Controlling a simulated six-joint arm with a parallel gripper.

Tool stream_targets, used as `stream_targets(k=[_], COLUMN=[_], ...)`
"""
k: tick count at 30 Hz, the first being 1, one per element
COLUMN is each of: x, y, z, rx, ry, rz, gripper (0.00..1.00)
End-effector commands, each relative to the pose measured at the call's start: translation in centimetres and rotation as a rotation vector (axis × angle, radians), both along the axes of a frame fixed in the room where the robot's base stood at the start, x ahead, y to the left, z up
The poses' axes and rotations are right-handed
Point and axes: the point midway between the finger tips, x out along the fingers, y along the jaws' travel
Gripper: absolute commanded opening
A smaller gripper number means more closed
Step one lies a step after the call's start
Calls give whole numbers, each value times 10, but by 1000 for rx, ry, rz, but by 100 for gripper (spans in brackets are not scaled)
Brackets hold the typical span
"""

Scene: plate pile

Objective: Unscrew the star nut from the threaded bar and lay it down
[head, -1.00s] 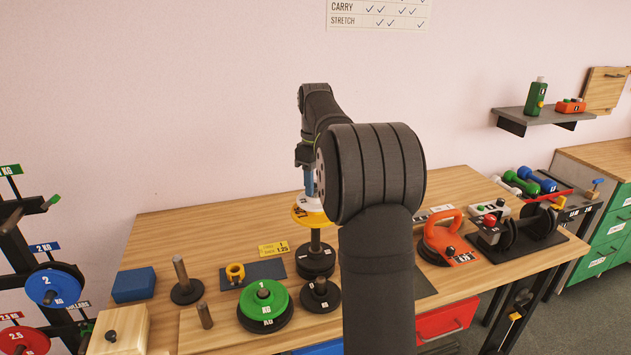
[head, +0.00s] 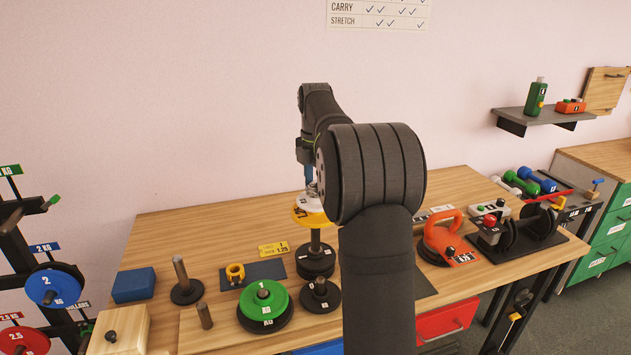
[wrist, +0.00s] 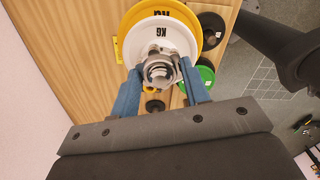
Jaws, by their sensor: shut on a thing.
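My gripper (head: 311,184) is above the plate pile on the bench, its blue fingers pointing down; my arm partly hides it. In the wrist view its fingers (wrist: 160,82) are shut on the grey metal star nut (wrist: 160,68). The threaded bar's end seems to show as rings in the nut's middle; I cannot tell how far the nut sits on the thread. Below are a white plate (wrist: 143,40) and a larger yellow plate (wrist: 133,18), the latter also in the head view (head: 300,218).
Green plate (head: 263,298), bare pegs (head: 181,270) and blue block (head: 134,285) stand nearby. An orange handled device (head: 443,240) is at right. The bench's back left is clear.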

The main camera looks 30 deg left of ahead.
Motion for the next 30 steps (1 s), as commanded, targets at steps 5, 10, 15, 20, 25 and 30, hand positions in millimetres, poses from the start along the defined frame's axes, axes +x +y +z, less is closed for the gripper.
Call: stream_targets(k=[5,10,15,20,25,30], x=[-1,-1,-1,-1,-1,0], y=[1,1,1,1,0,0], z=[0,0,0,0,0,0], rx=[0,0,0,1,0,0], ry=[3,3,3,2,1,1], rz=[185,260,261,260,258,257], gripper=[19,19,19,64,64,64])
